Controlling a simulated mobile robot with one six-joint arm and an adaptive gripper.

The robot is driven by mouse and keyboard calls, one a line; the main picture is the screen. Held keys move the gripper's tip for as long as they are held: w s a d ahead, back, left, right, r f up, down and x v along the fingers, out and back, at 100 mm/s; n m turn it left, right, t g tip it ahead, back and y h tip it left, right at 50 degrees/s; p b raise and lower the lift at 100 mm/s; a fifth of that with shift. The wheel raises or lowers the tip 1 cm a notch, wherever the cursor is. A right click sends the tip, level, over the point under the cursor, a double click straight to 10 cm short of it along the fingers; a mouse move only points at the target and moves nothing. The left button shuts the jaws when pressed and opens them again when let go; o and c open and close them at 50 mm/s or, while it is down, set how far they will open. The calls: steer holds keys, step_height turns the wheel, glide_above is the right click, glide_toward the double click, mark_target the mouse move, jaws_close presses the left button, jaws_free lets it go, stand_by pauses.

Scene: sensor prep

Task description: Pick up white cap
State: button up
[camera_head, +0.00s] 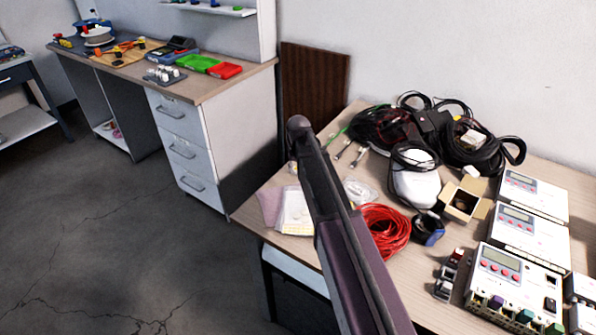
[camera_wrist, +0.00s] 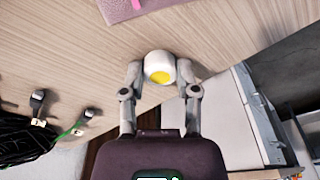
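The white cap (camera_wrist: 157,62), a small round piece with a yellow face, is in the wrist view. It sits between the two fingertips of my gripper (camera_wrist: 160,78), which appear to touch it on both sides. The wooden tabletop (camera_wrist: 75,50) shows behind it; I cannot tell whether the cap rests on it or is just above. In the head view my arm reaches over the left part of the right-hand table (camera_head: 262,218) and hides my fingers; I cannot make out the cap there for sure.
A pink sheet (camera_wrist: 135,8) lies close to my gripper, and black cables with plugs (camera_wrist: 35,135) lie to the left in the wrist view. A red wire coil (camera_head: 388,232), an open cardboard box (camera_head: 465,203) and white metering boxes (camera_head: 530,235) crowd the table's right part.

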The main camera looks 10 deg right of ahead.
mark_target(296, 168)
steer(key=shift+r, duration=0.2)
stand_by(0.4)
step_height(296, 168, up, 4)
steer(key=p, duration=0.4)
steer(key=shift+f, duration=0.15)
steer(key=s, duration=1)
steer(key=s+r+p, duration=0.1)
steer(key=s, duration=0.5)
step_height(296, 168, up, 10)
steer(key=p, duration=1)
